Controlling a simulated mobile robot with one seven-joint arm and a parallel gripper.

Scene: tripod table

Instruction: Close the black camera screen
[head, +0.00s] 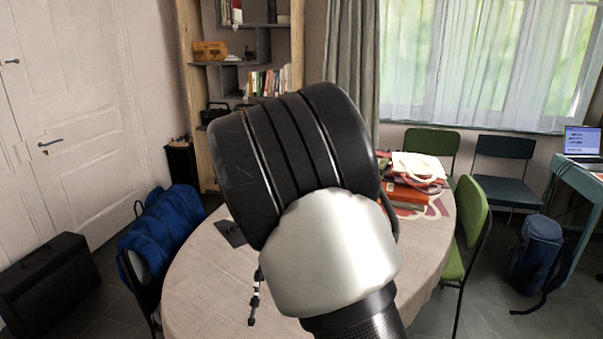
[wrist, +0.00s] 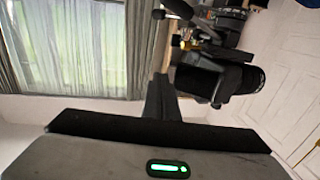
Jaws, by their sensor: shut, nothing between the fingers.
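In the wrist view, which is turned on its side, a black object that looks like the camera (wrist: 215,78) is just beyond and to the right of my fingertips. I cannot make out clearly which part of it is the screen, or how far open it is. My gripper (wrist: 162,80) is shut and empty, its dark fingers together; I cannot tell whether they touch the camera. In the head view my own arm hides the gripper and the camera.
A round table (head: 195,290) with a beige cloth stands under my arm. Books and papers (head: 415,180) lie at its right rear. A green chair (head: 470,230) is at the right, and a chair with a blue jacket (head: 165,230) at the left. A black case (head: 50,280) stands far left.

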